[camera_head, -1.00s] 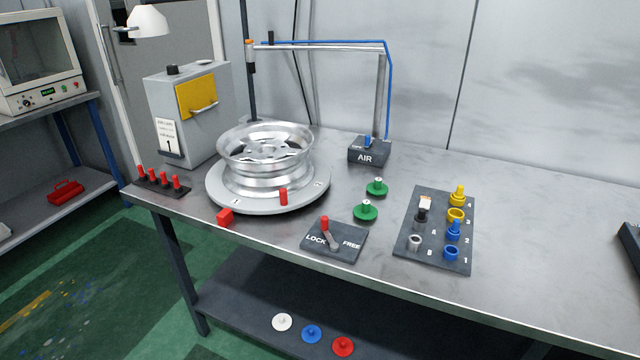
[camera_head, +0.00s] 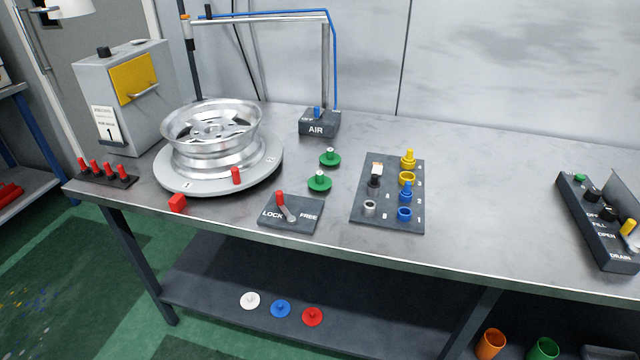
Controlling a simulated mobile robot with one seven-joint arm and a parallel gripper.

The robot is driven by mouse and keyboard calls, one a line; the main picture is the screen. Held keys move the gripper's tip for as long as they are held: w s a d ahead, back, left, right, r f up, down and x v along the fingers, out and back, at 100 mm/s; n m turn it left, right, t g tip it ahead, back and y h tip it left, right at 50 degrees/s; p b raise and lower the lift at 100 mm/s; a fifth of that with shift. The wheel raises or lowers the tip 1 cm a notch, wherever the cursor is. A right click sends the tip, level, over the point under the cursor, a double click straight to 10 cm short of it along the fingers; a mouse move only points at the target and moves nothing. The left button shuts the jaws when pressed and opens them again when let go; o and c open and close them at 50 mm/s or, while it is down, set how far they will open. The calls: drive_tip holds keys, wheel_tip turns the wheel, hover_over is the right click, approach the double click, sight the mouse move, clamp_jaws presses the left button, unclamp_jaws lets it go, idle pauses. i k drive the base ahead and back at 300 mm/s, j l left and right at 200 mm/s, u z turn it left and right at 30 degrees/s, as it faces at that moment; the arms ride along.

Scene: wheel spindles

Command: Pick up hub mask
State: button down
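No thing in view is labelled as the hub mask, so I cannot tell for certain which one it is. Two green discs with pale-tipped knobs lie on the bench right of the wheel, a far one (camera_head: 330,158) and a near one (camera_head: 319,182). On the lower shelf lie three similar knobbed discs in a row: white (camera_head: 250,301), blue (camera_head: 280,309) and red (camera_head: 312,317). The silver wheel (camera_head: 212,140) lies flat on a round turntable (camera_head: 180,184), with its spoked hub facing up. My gripper is not in view.
A LOCK/FREE lever panel (camera_head: 291,215), a numbered panel of plugs and rings (camera_head: 388,193) and an AIR box (camera_head: 319,123) stand on the bench (camera_head: 480,190). A control box (camera_head: 600,222) is at right. Red pegs (camera_head: 107,175) and a grey cabinet (camera_head: 127,95) are left.

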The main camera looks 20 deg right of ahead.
sight(319, 183)
drive_tip(key=i+j+z, duration=0.25)
drive_tip(key=z, duration=0.15)
drive_tip(key=i+j+z, duration=0.6)
drive_tip(key=j+z, duration=0.15)
drive_tip(key=i+j, duration=0.05)
drive_tip(key=j, duration=0.05)
